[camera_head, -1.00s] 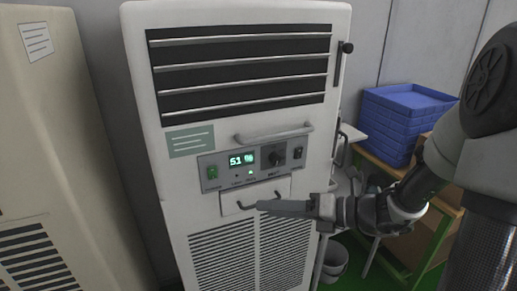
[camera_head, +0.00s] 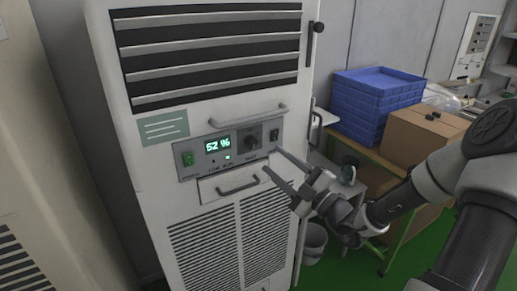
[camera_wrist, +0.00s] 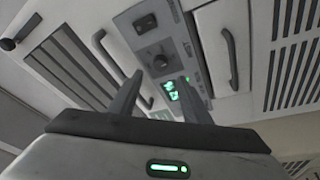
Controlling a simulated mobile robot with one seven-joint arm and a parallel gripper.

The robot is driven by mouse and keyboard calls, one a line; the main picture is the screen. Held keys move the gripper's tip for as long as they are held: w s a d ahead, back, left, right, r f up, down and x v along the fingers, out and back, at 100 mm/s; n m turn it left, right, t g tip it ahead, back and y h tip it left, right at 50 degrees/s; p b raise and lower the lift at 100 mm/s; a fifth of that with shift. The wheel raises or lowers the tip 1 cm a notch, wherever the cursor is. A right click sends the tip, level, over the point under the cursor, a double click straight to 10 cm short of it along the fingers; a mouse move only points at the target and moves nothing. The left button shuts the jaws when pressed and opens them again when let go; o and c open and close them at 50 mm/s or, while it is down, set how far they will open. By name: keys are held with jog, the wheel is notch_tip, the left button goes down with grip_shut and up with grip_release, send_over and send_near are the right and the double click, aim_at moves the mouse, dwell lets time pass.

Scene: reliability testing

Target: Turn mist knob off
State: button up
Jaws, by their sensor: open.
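The mist knob (camera_head: 253,140) is a dark round dial on the grey control panel (camera_head: 201,170) of a tall off-white cabinet. It also shows in the wrist view (camera_wrist: 160,61), beyond and between my fingers. Which way its pointer faces is too small to tell. My gripper (camera_head: 271,160) is open and empty, just right of and below the knob in the head view. Its two fingers are spread and appear apart from the knob. The display (camera_head: 218,145) reads 52 % in green.
Blue trays (camera_head: 375,105) and a cardboard box (camera_head: 432,135) stand on a bench at right.

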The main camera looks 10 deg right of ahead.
aim_at(254, 143)
jog(key=x, duration=0.8)
jog(key=shift+w, duration=0.1)
jog(key=shift+c, duration=0.2)
jog(key=shift+r, duration=0.1)
jog(key=c, duration=1)
